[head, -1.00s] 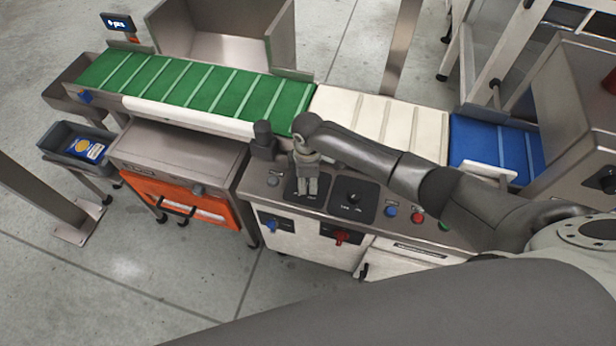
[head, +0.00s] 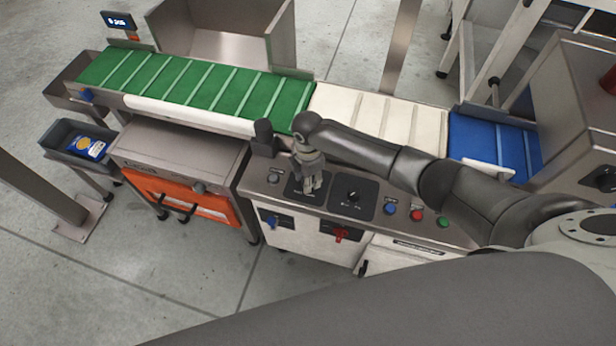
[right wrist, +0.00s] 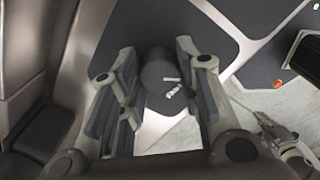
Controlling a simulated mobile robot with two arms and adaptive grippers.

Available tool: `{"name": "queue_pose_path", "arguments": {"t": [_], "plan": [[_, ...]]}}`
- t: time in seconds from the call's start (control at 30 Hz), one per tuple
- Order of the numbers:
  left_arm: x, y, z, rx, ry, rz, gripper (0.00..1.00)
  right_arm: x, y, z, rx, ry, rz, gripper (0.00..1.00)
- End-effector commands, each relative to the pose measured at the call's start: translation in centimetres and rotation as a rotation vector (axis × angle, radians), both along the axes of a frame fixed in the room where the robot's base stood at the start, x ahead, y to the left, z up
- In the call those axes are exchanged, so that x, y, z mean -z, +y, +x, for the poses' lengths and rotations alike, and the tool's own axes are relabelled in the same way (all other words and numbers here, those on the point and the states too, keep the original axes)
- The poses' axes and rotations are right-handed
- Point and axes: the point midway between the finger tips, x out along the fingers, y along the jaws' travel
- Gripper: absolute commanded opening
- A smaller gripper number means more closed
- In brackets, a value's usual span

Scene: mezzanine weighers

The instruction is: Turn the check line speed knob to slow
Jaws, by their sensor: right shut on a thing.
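My right gripper (head: 312,187) reaches down onto the left of two dark square plates (head: 294,188) on the steel control panel. It is shut on a dark round knob (right wrist: 158,68), which shows between its fingers in the right wrist view (right wrist: 160,85). Pale marks show on the knob's face. In the head view the gripper hides this knob. A second black knob (head: 353,195) sits on the plate to the right. The plate lettering is too small to read, so I cannot tell the setting. My left gripper is not in view.
Blue (head: 390,209), red (head: 416,215) and green (head: 443,222) buttons lie right of the plates. A dark post (head: 264,138) stands behind the panel. The green belt (head: 200,85) and white belt (head: 380,115) run behind. Blue (head: 272,222) and red (head: 341,234) handles are on the front.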

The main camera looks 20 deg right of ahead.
Motion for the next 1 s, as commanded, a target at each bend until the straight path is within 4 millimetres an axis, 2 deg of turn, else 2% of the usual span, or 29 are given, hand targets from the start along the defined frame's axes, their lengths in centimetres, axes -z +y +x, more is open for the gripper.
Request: {"name": "queue_pose_path", "arguments": {"t": [0.3, 0.33, 0.5, 0.83, 1.0], "plan": [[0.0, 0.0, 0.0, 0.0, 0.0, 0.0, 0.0, -0.1, 0.1, 0.1, -0.004, -0.004, 0.002, 0.08], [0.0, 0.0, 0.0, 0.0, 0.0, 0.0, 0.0, -0.1, 0.1, 0.1, -0.004, -0.004, 0.002, 0.33], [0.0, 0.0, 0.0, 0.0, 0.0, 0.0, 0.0, -0.1, 0.1, 0.1, -0.003, -0.003, 0.002, 0.54], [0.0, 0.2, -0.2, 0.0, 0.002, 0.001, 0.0, -0.1, 0.0, 0.0, -0.002, -0.001, 0.0, 0.54], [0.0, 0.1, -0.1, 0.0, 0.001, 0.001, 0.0, -1.8, 0.1, 0.1, -0.004, -0.004, 0.002, 0.54]]}}
